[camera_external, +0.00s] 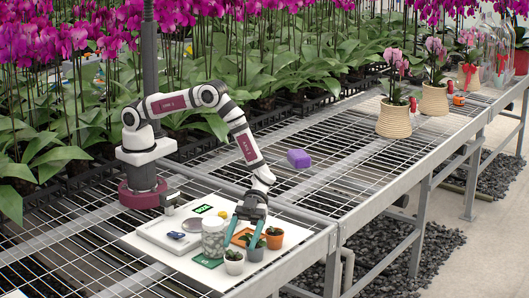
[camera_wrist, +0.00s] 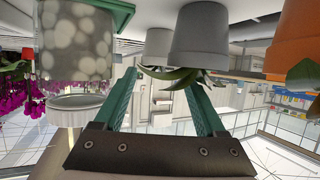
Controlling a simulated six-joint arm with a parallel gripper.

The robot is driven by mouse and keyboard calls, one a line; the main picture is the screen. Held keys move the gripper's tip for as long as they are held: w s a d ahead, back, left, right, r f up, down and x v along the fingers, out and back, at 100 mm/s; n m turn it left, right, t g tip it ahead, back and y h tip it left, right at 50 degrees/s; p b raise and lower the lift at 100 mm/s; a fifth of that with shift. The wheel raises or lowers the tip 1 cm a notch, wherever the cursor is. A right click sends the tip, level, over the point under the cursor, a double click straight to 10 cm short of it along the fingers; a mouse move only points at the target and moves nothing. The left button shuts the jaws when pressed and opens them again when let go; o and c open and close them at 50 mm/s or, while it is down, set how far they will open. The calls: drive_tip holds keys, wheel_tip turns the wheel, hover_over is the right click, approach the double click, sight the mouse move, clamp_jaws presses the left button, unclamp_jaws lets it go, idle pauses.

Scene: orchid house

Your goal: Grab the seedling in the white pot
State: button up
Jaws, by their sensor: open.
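The white pot (camera_external: 234,267) with a small green seedling (camera_external: 233,254) stands near the board's front edge in the external view. In the wrist view, which is upside down, the white pot (camera_wrist: 160,43) is partly behind a grey pot (camera_wrist: 207,40); leaves hang below both in the picture. My gripper (camera_external: 240,244) is open, with green fingers pointing down over the small pots, close to the white and grey pots. In the wrist view nothing is clearly held between the fingers (camera_wrist: 161,82). I cannot tell whether a finger touches a plant.
A jar of pale round pieces (camera_external: 213,238) stands left of the pots. A terracotta pot (camera_external: 274,240) stands to their right. A scale (camera_external: 166,236) lies on the white board (camera_external: 187,262). A purple block (camera_external: 299,159) lies farther back on the mesh bench, with free room around it.

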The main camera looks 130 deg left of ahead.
sight(234, 259)
drive_tip(key=x, duration=0.6)
drive_tip(key=shift+s+f, duration=0.15)
drive_tip(key=shift+f, duration=0.1)
drive_tip(key=shift+r, duration=0.1)
drive_tip(key=c, duration=1)
